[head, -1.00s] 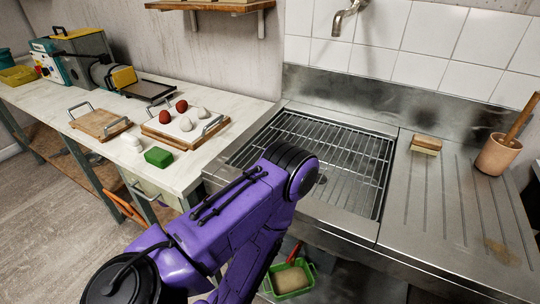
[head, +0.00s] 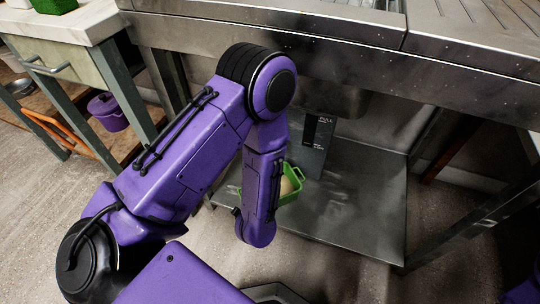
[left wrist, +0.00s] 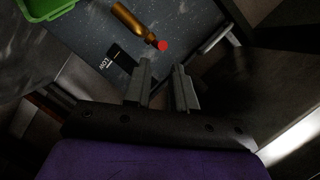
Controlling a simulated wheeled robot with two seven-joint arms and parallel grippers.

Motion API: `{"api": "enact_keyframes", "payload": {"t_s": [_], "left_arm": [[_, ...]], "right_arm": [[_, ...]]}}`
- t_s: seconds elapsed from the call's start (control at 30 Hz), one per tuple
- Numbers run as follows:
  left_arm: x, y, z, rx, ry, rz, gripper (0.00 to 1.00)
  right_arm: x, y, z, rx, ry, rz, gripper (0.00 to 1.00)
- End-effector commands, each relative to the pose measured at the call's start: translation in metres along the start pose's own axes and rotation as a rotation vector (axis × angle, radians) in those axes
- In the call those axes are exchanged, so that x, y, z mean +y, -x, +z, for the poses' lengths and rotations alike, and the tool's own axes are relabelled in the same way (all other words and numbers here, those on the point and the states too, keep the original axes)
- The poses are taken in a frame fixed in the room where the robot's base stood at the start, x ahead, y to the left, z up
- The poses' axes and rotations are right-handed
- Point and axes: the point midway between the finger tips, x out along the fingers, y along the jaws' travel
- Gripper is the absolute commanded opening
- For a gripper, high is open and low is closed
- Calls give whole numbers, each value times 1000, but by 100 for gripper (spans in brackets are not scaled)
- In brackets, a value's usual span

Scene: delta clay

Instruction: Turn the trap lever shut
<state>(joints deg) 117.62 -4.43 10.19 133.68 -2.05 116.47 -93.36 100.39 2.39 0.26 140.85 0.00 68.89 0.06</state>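In the left wrist view, a brass-coloured rod with a red tip (left wrist: 138,24) shows against a dark grey panel; it looks like the trap lever, but I cannot be sure. My left gripper (left wrist: 160,75) is open, with an empty gap between its two grey fingers. The fingertips are just below the red tip in the picture and appear apart from it. In the head view, my purple arm hides the left gripper and the rod. My right gripper is not in view.
A green basket (head: 290,190) with a tan item sits on the lower shelf (head: 350,225). A metal bar handle (left wrist: 216,40) is right of the rod. A purple pot (head: 107,112) stands under the left counter.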

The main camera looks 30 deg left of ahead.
Motion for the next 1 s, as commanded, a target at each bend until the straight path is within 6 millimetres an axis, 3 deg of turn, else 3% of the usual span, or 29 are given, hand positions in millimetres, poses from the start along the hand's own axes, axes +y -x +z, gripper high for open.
{"api": "enact_keyframes", "payload": {"t_s": [0.3, 0.43, 0.8, 0.9, 1.0], "left_arm": [[1, -68, 2, -4, 5, -3, 25], [0, -88, 2, -3, 3, 0, 25], [-1, -98, 0, -1, 0, 2, 25], [-1, -98, 0, -1, 0, 2, 0], [-1, -97, 0, -2, 0, 2, 0]], "right_arm": [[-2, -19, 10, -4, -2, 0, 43], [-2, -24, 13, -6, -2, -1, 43], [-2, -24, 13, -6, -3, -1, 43], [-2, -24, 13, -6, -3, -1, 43], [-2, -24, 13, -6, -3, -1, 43]]}}
